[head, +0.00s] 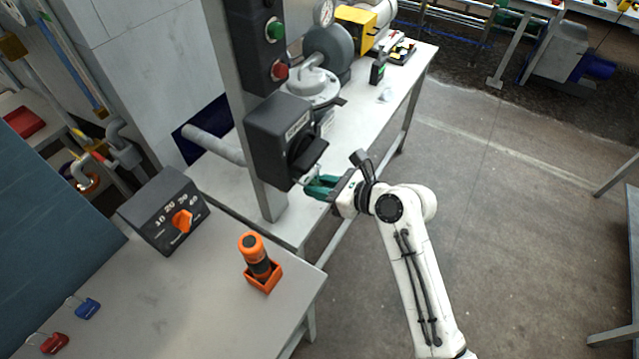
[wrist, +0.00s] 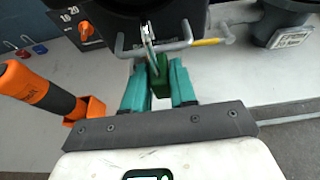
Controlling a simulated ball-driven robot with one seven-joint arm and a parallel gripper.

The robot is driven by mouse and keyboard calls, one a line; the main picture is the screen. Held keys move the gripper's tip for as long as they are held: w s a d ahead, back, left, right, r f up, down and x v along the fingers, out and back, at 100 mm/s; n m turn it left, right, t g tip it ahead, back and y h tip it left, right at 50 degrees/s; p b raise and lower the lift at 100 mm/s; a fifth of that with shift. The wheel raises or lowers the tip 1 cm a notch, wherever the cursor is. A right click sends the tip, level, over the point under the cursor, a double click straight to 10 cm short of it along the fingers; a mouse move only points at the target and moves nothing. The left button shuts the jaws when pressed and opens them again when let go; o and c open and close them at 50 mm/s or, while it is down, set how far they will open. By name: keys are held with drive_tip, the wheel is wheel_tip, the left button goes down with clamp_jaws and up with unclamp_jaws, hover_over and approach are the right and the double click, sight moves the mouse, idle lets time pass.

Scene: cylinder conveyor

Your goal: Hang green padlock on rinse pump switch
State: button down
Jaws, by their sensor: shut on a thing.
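The green padlock (wrist: 159,82) is held between the two teal fingers of my gripper (wrist: 158,72) in the wrist view. Its metal shackle points up and overlaps a grey metal bar (wrist: 172,47) with a yellow end; I cannot tell whether the shackle is around the bar or in front of it. In the head view my gripper (head: 321,186) is just below and right of the black switch box (head: 272,138) with its black rotary handle (head: 308,156). The padlock is mostly hidden there by the fingers.
A red padlock (head: 55,343) and a blue padlock (head: 88,308) lie on the front table. An orange-handled tool (head: 252,247) stands in an orange holder, near a timer box (head: 150,215) with an orange knob. A grey post (head: 236,75) carries the switch. Open floor lies right.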

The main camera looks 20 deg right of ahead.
drive_tip(key=shift+f, duration=0.6)
drive_tip(key=shift+f+b, duration=0.3)
drive_tip(key=c, duration=0.8)
unclamp_jaws()
drive_tip(key=b+v, duration=0.1)
drive_tip(key=v, duration=0.9)
drive_tip(key=shift+s+d+r, duration=0.2)
drive_tip(key=shift+s, duration=0.1)
